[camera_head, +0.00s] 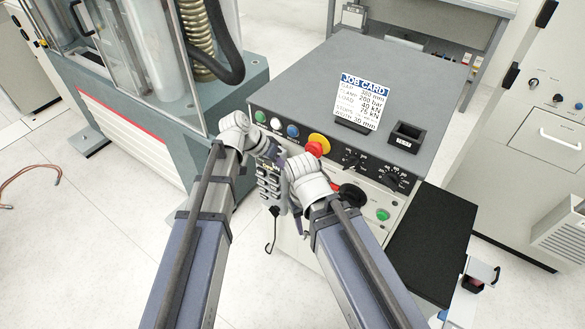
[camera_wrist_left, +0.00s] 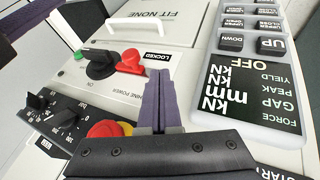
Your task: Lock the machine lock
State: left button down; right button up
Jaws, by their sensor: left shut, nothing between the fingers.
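In the left wrist view a red lock piece (camera_wrist_left: 131,62) sits beside a black rotary switch (camera_wrist_left: 100,63) on the white machine panel, next to a label reading LOCKED (camera_wrist_left: 157,57). In the head view the black switch (camera_head: 352,196) and the red piece (camera_head: 335,187) show partly behind my right wrist. My left gripper (camera_wrist_left: 160,95) is shut and empty; its fingertips appear near the LOCKED label, and contact cannot be told. In the head view my left gripper (camera_head: 279,157) is near the panel front. My right gripper (camera_head: 299,220) is mostly hidden by its own wrist.
A grey keypad handset (camera_wrist_left: 255,75) is close beside my left fingers; it also hangs by the console (camera_head: 269,185). A red emergency stop (camera_head: 314,149), several buttons and black dials (camera_head: 392,179) line the console. A black shelf (camera_head: 433,240) juts out right.

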pick_arm(q)
jog(key=shift+p+v, duration=1.8)
jog(key=shift+v, duration=0.95)
jog(key=s+a+f+n+y, duration=0.1)
jog(key=s+y, duration=0.3)
jog(key=s, duration=0.4)
jog(key=s+a+f+n+g+y, duration=0.1)
jog(key=s+y, duration=0.3)
jog(key=s, duration=0.4)
jog(key=shift+s+a+f+n, duration=0.15)
jog(key=shift+a+f+n, duration=0.5)
jog(key=shift+f+n, duration=0.15)
